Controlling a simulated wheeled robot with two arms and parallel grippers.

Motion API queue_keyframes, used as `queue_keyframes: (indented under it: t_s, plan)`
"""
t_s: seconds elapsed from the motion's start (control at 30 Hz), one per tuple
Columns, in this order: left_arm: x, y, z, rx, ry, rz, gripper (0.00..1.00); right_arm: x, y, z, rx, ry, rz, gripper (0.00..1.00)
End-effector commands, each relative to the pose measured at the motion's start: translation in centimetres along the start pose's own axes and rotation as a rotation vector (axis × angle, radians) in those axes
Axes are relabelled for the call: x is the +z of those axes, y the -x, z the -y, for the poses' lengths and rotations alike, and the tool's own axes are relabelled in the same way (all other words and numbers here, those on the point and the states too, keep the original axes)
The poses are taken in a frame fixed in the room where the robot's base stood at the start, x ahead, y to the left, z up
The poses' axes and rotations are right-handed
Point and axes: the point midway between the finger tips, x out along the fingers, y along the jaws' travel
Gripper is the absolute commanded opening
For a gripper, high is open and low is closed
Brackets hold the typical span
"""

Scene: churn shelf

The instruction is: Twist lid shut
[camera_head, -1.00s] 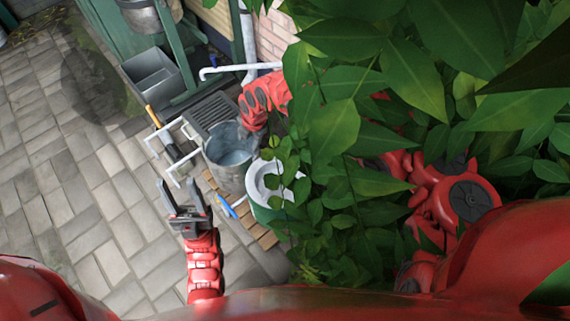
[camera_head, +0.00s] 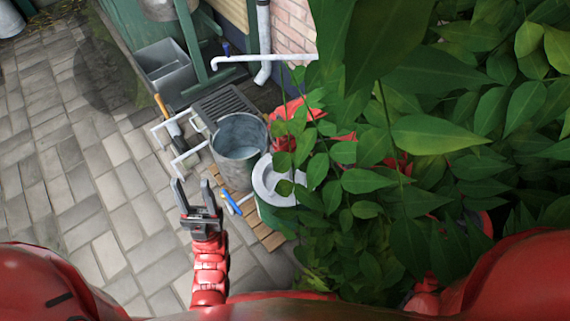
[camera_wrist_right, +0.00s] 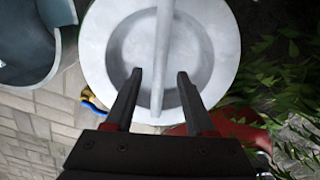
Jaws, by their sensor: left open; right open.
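A pale grey round lid (camera_head: 265,182) sits on a green container (camera_head: 272,217), partly covered by leaves. In the right wrist view the lid (camera_wrist_right: 103,50) fills the upper middle, with a raised straight bar handle (camera_wrist_right: 164,35) across it. My right gripper (camera_wrist_right: 160,75) is open over the lid, one finger on each side of the bar in the picture. I cannot tell whether the fingers reach down beside the bar or touch it. In the head view leaves hide this gripper. My left gripper (camera_head: 193,184) is open and empty, left of the container above the paving.
A metal bucket (camera_head: 238,158) stands beside the container, near slatted wood (camera_head: 264,234) and a blue-handled tool (camera_head: 231,203). A grey divided bin (camera_head: 168,75) and white pipe (camera_head: 265,59) are farther back. Dense leaves (camera_head: 440,136) crowd the right. Paving (camera_head: 95,200) is clear at left.

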Motion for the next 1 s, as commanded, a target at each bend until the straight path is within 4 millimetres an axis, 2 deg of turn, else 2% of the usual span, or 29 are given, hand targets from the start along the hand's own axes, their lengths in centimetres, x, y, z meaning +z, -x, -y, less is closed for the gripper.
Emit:
queue_keyframes:
  t_s: [0.03, 0.2, 0.63, 0.67, 0.93, 1.0]
  plan:
    - [0.1, 0.8, 0.0, 0.0, 0.0, 0.0, 0.5, -0.1, -1.4, 0.0, 0.0, 0.001, -0.002, 0.55]
    - [0.2, 1.5, -0.1, 0.006, -0.002, -0.005, 0.5, -0.2, -3.5, 0.0, 0.0, 0.001, -0.002, 0.55]
    - [0.1, 1.7, -0.1, 0.011, -0.003, -0.008, 0.5, 0.1, -4.2, 0.0, 0.001, 0.0, 0.002, 0.55]
    - [0.1, 1.7, -0.1, 0.01, -0.003, -0.008, 0.5, 0.1, -4.2, 0.0, 0.001, 0.0, 0.002, 0.51]
    - [0.1, 1.7, -0.1, 0.01, -0.003, -0.008, 0.5, 0.0, -4.2, 0.0, 0.001, 0.0, 0.001, 0.03]
    - [0.1, 1.7, -0.1, 0.01, -0.003, -0.008, 0.5, 0.0, -4.2, 0.0, 0.001, 0.0, 0.001, 0.0]
